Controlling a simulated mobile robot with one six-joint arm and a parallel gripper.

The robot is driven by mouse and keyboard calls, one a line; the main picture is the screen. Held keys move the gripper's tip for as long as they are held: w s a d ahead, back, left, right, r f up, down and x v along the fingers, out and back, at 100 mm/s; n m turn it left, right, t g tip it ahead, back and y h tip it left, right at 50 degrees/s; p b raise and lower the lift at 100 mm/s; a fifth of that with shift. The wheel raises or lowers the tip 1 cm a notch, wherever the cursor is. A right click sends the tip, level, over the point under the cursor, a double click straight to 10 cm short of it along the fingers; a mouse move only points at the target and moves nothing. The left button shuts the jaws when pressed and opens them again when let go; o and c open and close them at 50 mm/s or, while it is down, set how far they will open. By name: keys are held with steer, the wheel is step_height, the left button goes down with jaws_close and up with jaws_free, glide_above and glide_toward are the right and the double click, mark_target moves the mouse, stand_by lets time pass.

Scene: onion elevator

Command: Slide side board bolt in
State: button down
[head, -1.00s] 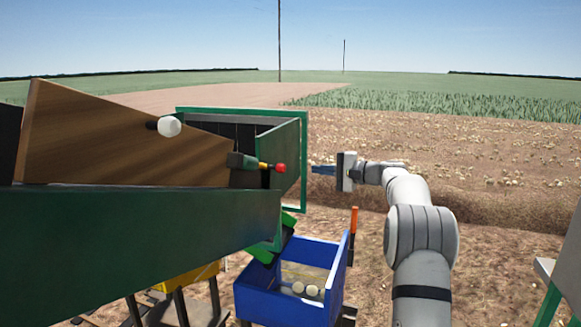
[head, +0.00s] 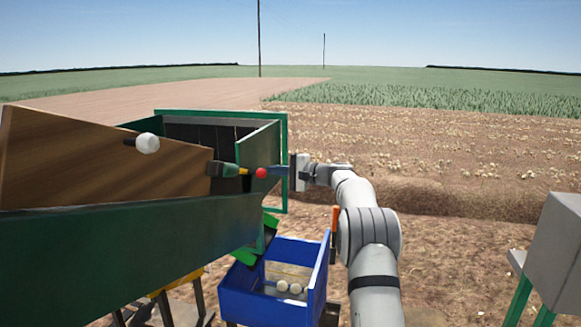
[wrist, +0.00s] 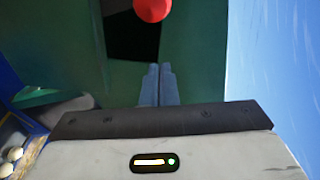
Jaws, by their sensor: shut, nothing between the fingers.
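The side board (head: 90,160) is a brown wooden panel, tilted, at the left in the head view. The bolt has a red round knob (head: 261,173) and a yellow part beside a dark green housing (head: 223,169). The knob sticks out to the right of the housing. My gripper (head: 272,171) is just right of the knob, fingers shut and pointing at it. In the wrist view the shut blue-grey fingertips (wrist: 153,68) point towards the red knob (wrist: 153,8), which is cut by the top edge. A small gap shows between them there.
A green hopper wall (head: 130,240) fills the left front. A white knob (head: 147,143) on a dark stem is at the board. A blue crate (head: 262,303) with a few onions stands below. A grey box (head: 555,245) is at the right. Open field lies behind.

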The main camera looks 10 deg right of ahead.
mark_target(256, 173)
steer(key=shift+s+a+r+p, duration=0.25)
steer(key=shift+s+a, duration=0.3)
steer(key=shift+s, duration=0.2)
steer(key=shift+s+a+r+p, duration=0.1)
steer(key=shift+s+a+p, duration=0.15)
steer(key=shift+s+a, duration=0.4)
steer(key=shift+d, duration=0.15)
